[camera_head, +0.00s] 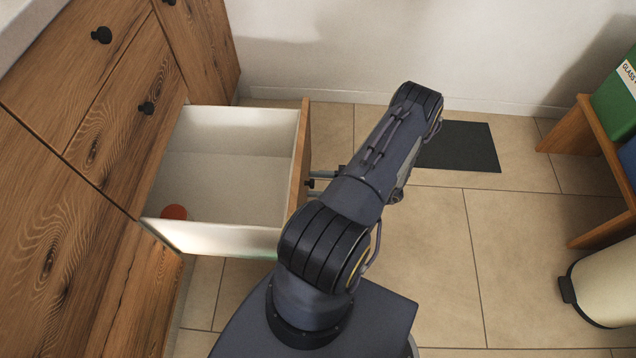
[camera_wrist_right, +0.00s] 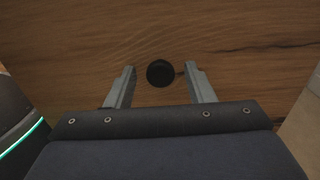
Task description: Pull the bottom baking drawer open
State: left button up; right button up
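The bottom drawer (camera_head: 222,234) stands pulled out of the wooden cabinet, with white inner walls and a wooden front (camera_head: 301,150). A small orange-red round object (camera_head: 175,212) lies inside at its near-left corner. My right gripper (camera_head: 314,184) is at the outer face of the drawer front. In the right wrist view, the black round knob (camera_wrist_right: 160,73) sits between the two fingers of the gripper (camera_wrist_right: 160,85), with a clear gap on each side, so the gripper is open. My left gripper is not in view.
Two closed drawers with black knobs (camera_head: 101,35) (camera_head: 146,107) are above the open one. A dark mat (camera_head: 458,146) lies on the tiled floor. At the right are a wooden bench (camera_head: 588,140) with a green bin (camera_head: 617,107) and a cream bin (camera_head: 607,285). Floor between is clear.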

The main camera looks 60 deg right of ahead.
jog(key=v, duration=0.7)
jog(key=shift+s+d+p, duration=0.15)
jog(key=shift+s+p, duration=0.2)
jog(key=shift+p, duration=0.1)
jog(key=shift+s, duration=0.1)
